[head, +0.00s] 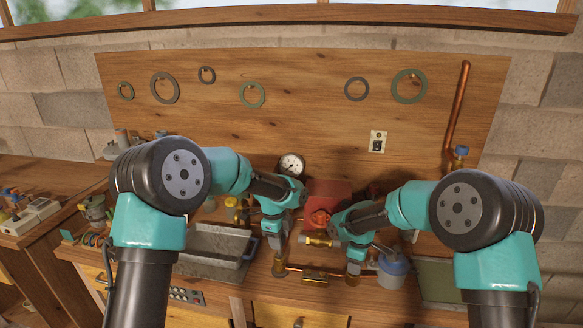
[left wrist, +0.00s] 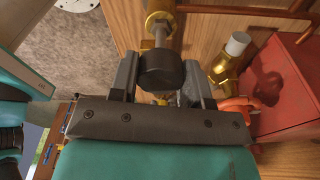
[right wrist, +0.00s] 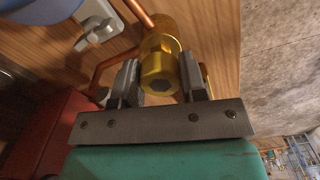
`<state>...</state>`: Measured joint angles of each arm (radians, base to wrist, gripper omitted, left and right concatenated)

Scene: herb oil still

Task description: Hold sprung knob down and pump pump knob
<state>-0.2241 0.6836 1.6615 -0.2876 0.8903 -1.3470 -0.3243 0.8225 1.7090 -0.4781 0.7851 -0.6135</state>
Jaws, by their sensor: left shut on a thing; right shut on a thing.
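In the left wrist view, a round black knob (left wrist: 160,68) on a metal stem sits between the fingers of my left gripper (left wrist: 160,80). That gripper (head: 280,246) is shut on it, low over the bench in the head view. In the right wrist view, a brass knob (right wrist: 160,74) with a hexagonal end sits between the fingers of my right gripper (right wrist: 159,80). The right gripper (head: 354,267) is shut on it, to the right of the left one. I cannot tell which knob is the sprung one. The grippers hide both knobs in the head view.
A red box (head: 328,192) stands behind the grippers, with a gauge (head: 291,165) to its left. A copper pipe (head: 315,270) runs between the grippers. A blue-lidded jar (head: 393,266) is close to the right gripper. A grey metal tray (head: 213,247) lies left.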

